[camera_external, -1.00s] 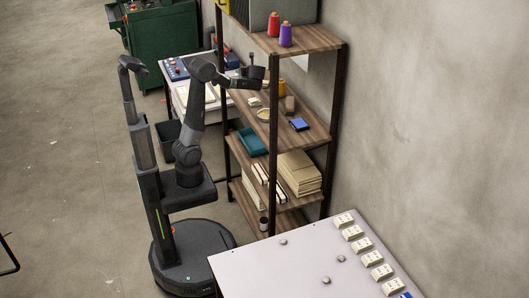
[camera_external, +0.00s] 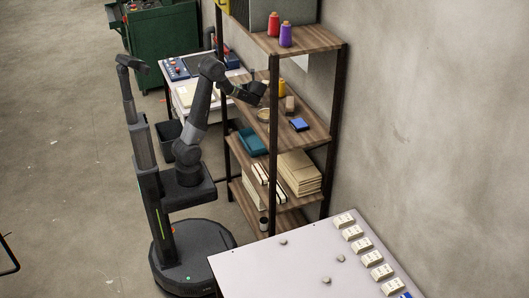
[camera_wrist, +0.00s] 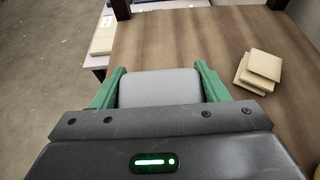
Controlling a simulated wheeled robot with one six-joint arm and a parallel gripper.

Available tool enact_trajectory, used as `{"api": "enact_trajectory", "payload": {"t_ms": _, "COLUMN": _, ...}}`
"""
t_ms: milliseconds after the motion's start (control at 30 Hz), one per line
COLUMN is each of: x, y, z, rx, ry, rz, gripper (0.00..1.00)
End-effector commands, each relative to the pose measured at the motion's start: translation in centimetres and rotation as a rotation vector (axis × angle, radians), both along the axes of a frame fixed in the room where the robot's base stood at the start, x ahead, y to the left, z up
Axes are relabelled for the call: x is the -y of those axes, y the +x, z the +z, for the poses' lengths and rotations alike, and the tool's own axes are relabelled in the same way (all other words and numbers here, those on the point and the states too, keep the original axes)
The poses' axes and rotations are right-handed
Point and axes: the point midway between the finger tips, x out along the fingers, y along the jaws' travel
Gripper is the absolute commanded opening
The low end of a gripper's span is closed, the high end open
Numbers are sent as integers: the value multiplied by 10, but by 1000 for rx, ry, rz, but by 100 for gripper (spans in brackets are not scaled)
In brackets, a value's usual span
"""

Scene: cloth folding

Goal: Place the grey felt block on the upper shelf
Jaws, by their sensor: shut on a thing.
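The grey felt block (camera_wrist: 160,88) sits between the green fingers of my gripper (camera_wrist: 159,72) in the wrist view. My gripper is shut on it. In the external view my gripper (camera_external: 257,93) is at the left side of the rack, over the shelf board (camera_external: 318,133) just below the top one. The block cannot be made out there. In the wrist view the wooden board (camera_wrist: 215,35) lies beneath and beyond the block. I cannot tell whether the block touches it.
A small stack of beige pads (camera_wrist: 259,70) lies right of the block. The same board holds a yellow spool (camera_external: 281,88), a brown block (camera_external: 290,104) and a blue item (camera_external: 299,124). The top board (camera_external: 315,38) carries red and purple spools. Dark posts (camera_external: 273,120) frame the rack.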

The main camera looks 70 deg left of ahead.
Motion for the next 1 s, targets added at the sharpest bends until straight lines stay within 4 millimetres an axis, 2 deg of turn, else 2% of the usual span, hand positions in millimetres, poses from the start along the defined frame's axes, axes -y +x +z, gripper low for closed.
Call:
{"api": "enact_trajectory", "payload": {"t_ms": 100, "x": 0, "y": 0, "z": -3, "rx": 0, "ry": 0, "rz": 0, "gripper": 37}}
{"api": "enact_trajectory", "payload": {"t_ms": 133, "x": 0, "y": 0, "z": -2, "rx": 0, "ry": 0, "rz": 0, "gripper": 70}}
{"api": "enact_trajectory", "payload": {"t_ms": 233, "x": 0, "y": 0, "z": -1, "rx": 0, "ry": 0, "rz": 0, "gripper": 89}}
{"api": "enact_trajectory", "payload": {"t_ms": 633, "x": 3, "y": 1, "z": 2, "rx": 1, "ry": 0, "rz": -2, "gripper": 90}}
{"api": "enact_trajectory", "payload": {"t_ms": 767, "x": 22, "y": 1, "z": 8, "rx": 4, "ry": 1, "rz": -4, "gripper": 90}}
{"api": "enact_trajectory", "payload": {"t_ms": 1000, "x": 69, "y": 1, "z": 27, "rx": 3, "ry": 0, "rz": -5, "gripper": 90}}
